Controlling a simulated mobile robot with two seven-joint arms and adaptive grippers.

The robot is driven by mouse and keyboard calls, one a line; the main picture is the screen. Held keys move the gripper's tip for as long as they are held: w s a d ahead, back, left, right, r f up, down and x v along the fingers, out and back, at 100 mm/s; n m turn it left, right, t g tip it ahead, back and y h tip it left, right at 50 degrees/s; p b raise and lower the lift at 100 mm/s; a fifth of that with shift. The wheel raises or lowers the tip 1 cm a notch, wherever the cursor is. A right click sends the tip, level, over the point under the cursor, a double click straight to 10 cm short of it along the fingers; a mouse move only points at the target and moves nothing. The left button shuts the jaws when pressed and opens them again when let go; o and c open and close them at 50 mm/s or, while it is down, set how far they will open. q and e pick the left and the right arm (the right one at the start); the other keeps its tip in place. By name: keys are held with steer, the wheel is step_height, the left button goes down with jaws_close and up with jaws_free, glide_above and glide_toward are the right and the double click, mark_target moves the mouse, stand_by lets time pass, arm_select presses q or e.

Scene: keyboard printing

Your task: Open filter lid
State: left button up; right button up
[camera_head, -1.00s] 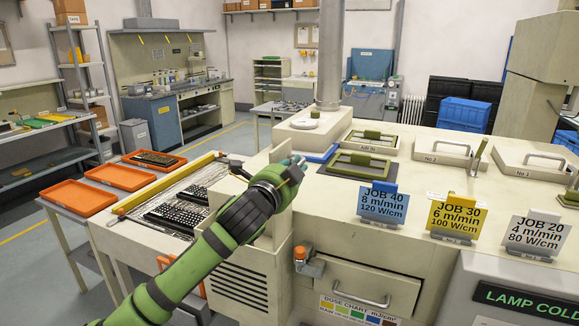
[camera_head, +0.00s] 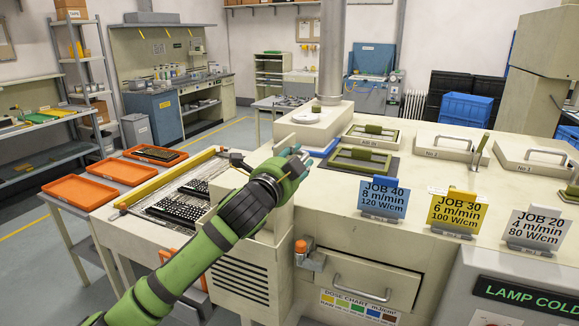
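A flat pale lid with a green rim and a raised green handle (camera_head: 363,155) lies on the machine top, with dark surface around its edges. A similar green-handled lid (camera_head: 374,130) lies just behind it, with an "AIR IN" label in front. I cannot tell which one is the filter lid. My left gripper (camera_head: 299,154) is left of the nearer lid and apart from it, above the machine's left part. Its fingers point right and are small, so I cannot tell whether they are open. A flat blue piece (camera_head: 322,150) lies just beyond the fingertips. My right gripper is out of view.
Blue (camera_head: 384,199), yellow (camera_head: 453,212) and white (camera_head: 532,229) job signs stand along the front edge. A round duct (camera_head: 331,55) rises behind. Two numbered lids with metal handles (camera_head: 446,148) are on the right. A keyboard panel (camera_head: 178,209) lies on the conveyor at left.

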arm_select(q)
steer(key=v, duration=1.1)
steer(key=shift+s, duration=0.4)
steer(key=shift+a+r, duration=0.1)
steer(key=shift+r, duration=0.05)
